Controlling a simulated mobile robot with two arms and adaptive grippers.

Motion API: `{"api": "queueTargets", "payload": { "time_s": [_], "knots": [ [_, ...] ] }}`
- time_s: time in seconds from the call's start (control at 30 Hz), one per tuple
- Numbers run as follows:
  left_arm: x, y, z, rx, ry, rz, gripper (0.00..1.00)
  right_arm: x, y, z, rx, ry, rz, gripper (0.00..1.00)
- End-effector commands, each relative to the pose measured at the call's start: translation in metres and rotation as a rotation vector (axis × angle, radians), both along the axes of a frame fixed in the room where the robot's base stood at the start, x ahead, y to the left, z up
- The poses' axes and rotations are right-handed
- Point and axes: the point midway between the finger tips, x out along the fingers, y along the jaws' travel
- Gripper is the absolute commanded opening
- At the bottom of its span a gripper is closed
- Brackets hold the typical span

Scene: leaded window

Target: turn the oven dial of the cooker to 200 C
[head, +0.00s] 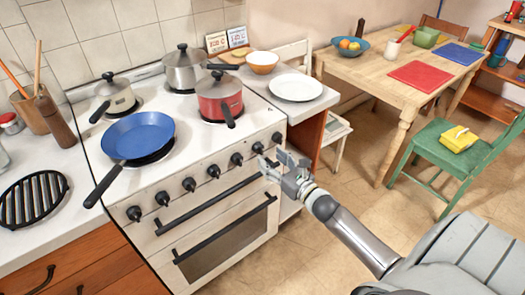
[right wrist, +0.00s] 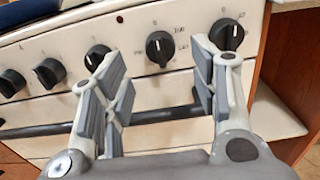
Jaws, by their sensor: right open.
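The white cooker (head: 150,190) has a row of several black dials along its front. In the right wrist view one dial (right wrist: 160,48) sits beyond the gap between my fingers, apart from them, with printed marks around it too small to read surely. The end dial (right wrist: 227,34) is to its right, close behind my right-hand finger in the picture, and another dial (right wrist: 97,57) is to its left. My right gripper (head: 279,163) is open and empty in front of the right end of the dial row; it also shows in the right wrist view (right wrist: 160,82). My left gripper is out of view.
A black oven handle (head: 222,205) runs below the dials.

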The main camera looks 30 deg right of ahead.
Motion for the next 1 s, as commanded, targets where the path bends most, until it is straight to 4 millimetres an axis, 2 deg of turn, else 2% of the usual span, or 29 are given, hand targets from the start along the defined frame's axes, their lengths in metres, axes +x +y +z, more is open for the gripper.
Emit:
{"api": "queueTargets", "payload": {
  "time_s": [0.1, 0.3, 0.5, 0.77, 1.0],
  "knots": [
    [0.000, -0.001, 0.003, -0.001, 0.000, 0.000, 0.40, 0.021, 0.001, 0.002, 0.001, -0.002, -0.001, 0.55],
    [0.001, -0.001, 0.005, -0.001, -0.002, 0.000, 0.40, 0.044, 0.003, 0.000, 0.001, 0.000, -0.001, 0.55],
    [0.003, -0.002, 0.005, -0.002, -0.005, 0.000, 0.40, 0.053, 0.004, 0.000, 0.000, 0.001, -0.001, 0.55],
    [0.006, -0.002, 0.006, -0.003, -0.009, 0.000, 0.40, 0.053, 0.004, -0.001, 0.001, 0.001, -0.001, 0.55],
    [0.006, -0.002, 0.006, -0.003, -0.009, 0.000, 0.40, 0.053, 0.004, -0.001, 0.001, 0.001, -0.001, 0.25]
  ]
}}
